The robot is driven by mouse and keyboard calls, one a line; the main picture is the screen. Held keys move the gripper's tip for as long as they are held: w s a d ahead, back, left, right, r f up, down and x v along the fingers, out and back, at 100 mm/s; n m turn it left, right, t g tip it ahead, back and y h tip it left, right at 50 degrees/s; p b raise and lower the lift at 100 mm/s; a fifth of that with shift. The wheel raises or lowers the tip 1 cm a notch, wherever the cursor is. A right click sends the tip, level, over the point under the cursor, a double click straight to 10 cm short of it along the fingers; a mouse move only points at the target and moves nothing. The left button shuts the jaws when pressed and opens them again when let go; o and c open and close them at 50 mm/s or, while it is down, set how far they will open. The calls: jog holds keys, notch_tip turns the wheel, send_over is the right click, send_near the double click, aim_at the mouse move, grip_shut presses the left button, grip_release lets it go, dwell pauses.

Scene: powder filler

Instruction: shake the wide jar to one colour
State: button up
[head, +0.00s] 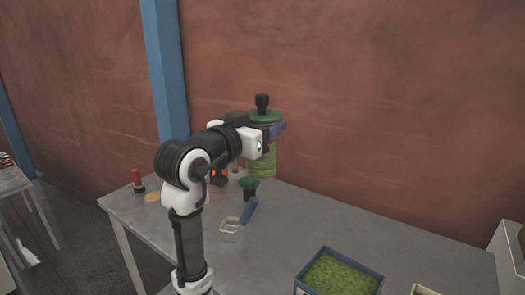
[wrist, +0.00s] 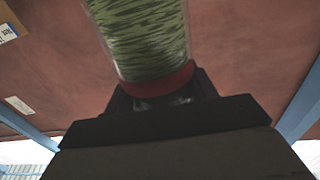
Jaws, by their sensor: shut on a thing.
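The wide jar (head: 263,160) is held up over the back of the table in the head view, roughly upright. It has a green top with a black knob (head: 262,101). In the wrist view the clear jar (wrist: 143,35) shows green contents with dark and light streaks, so the colour is not even. A red band (wrist: 160,82) circles it near the jaws. My gripper (head: 272,134) is shut on the jar near its top in the head view; the fingertips are partly hidden. It also shows dark in the wrist view (wrist: 163,100).
Below the jar stand a small dark green funnel-like piece (head: 249,184) and a blue-handled tool (head: 249,210) by a clear dish (head: 230,236). A blue-rimmed box (head: 299,284) of green powder is at the front. A red-and-black item (head: 138,180) stands left.

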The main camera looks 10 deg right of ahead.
jog(key=a, duration=0.5)
jog(key=d, duration=1)
jog(key=shift+a+p, duration=0.45)
jog(key=shift+a, duration=2)
jog(key=a, duration=0.5)
jog(key=shift+d, duration=4.75)
jog(key=a, duration=0.4)
jog(key=shift+a+p, duration=0.3)
jog(key=shift+p, duration=0.05)
